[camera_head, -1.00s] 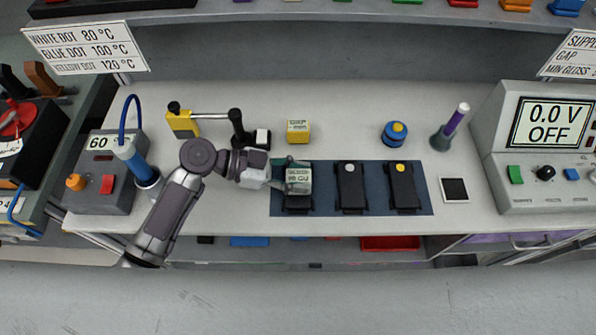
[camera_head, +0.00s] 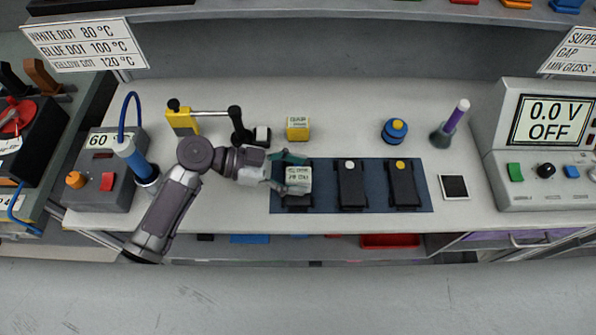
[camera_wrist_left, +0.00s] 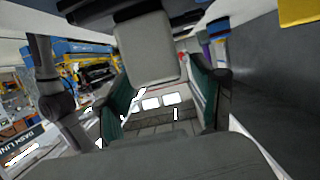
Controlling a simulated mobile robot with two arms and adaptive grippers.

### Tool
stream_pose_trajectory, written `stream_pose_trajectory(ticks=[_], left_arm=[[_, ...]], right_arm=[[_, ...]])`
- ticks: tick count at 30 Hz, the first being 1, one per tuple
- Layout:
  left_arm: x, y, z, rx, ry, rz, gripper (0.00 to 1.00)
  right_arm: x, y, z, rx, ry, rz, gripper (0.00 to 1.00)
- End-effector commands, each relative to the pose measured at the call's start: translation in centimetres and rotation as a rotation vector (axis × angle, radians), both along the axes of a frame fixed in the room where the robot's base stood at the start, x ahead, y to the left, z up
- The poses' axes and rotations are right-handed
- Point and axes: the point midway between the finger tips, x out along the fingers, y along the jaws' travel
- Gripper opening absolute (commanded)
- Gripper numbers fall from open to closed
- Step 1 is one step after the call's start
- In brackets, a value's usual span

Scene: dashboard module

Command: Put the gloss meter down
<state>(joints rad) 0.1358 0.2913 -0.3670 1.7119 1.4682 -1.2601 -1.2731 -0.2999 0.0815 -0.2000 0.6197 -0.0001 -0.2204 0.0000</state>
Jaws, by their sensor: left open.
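The gloss meter (camera_head: 298,180) is a small pale grey-green box with a dark-lettered display. It rests over the leftmost black module (camera_head: 297,207) on the dark blue mat (camera_head: 326,204), hiding most of that module. My left gripper (camera_head: 288,174) is open, its teal fingers on either side of the meter's left part. In the left wrist view the meter (camera_wrist_left: 147,52) shows as a plain grey block between the spread finger tips (camera_wrist_left: 160,82), with a gap at the right finger. My right gripper is not in view.
Two more black modules, with a white dot (camera_head: 349,164) and a yellow dot (camera_head: 400,167), lie to the right. A yellow gap block (camera_head: 298,129) and a yellow-and-black stand (camera_head: 182,120) are behind. A black-and-white tile (camera_head: 454,188) lies right of the mat.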

Motion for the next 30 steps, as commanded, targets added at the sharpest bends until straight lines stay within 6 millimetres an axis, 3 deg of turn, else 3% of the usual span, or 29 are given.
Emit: stream_pose_trajectory(ticks=[6,12,30], left_arm=[[0.1,3.8,0.8,0.005,-0.005,0.002,0.68],[0.0,6.0,1.8,0.003,-0.003,0.001,0.68],[0.0,6.5,2.3,0.002,-0.001,0.001,0.68]], right_arm=[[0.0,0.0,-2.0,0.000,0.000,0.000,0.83],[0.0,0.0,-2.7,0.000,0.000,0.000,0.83],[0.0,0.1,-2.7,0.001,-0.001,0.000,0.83]])
